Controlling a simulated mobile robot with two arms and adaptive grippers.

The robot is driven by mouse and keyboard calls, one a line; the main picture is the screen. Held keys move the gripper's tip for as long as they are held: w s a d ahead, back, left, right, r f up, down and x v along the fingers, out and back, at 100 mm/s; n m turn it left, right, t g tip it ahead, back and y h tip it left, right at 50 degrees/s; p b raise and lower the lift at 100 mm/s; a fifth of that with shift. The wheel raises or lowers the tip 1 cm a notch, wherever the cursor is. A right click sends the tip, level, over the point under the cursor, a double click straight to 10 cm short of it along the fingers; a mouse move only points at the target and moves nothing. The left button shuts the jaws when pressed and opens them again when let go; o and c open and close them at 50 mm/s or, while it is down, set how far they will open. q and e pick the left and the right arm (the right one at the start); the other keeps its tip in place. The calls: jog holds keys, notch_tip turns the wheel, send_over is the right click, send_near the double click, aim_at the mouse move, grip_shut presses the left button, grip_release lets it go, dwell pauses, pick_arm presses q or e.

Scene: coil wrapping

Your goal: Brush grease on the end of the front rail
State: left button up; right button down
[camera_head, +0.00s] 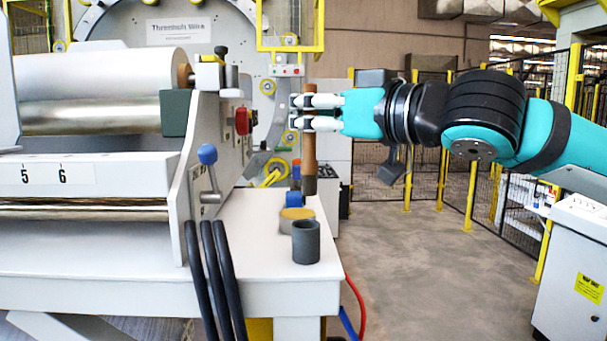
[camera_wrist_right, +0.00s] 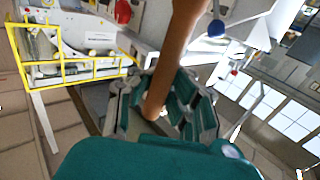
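My right gripper (camera_head: 300,112) is shut on the wooden handle of a brush (camera_head: 309,150). The brush hangs upright with its dark bristle end down, above the far part of the white bench. In the right wrist view the brown handle (camera_wrist_right: 178,50) passes between the fingers of my right gripper (camera_wrist_right: 165,105). A tin with a tan top (camera_head: 296,220), which looks like the grease, stands on the bench below the brush. A shiny horizontal bar (camera_head: 90,209) runs along the machine's front and may be the front rail; its right end is hidden by the side plate. My left gripper is out of view.
A grey cup (camera_head: 306,242) stands on the bench (camera_head: 262,205) near its right edge. A blue-knobbed lever (camera_head: 208,155) and black hoses (camera_head: 215,270) are at the machine's side plate. A white cabinet (camera_head: 575,270) stands at right; the floor between is clear.

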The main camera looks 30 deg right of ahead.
jog(key=w+d+r+m+t+p, duration=0.2)
jog(key=w+d+m+p, duration=0.1)
jog(key=w+d+p, duration=0.55)
notch_tip(320, 180, down, 8)
jog(key=b, duration=0.2)
jog(key=shift+w+a+t, duration=0.25)
jog(key=shift+t, duration=0.15)
jog(key=shift+f+b, duration=0.8)
dwell(1.7)
jog(key=shift+r, duration=0.1)
notch_tip(320, 180, up, 7)
jog(key=p, duration=0.6)
jog(key=shift+p, duration=0.35)
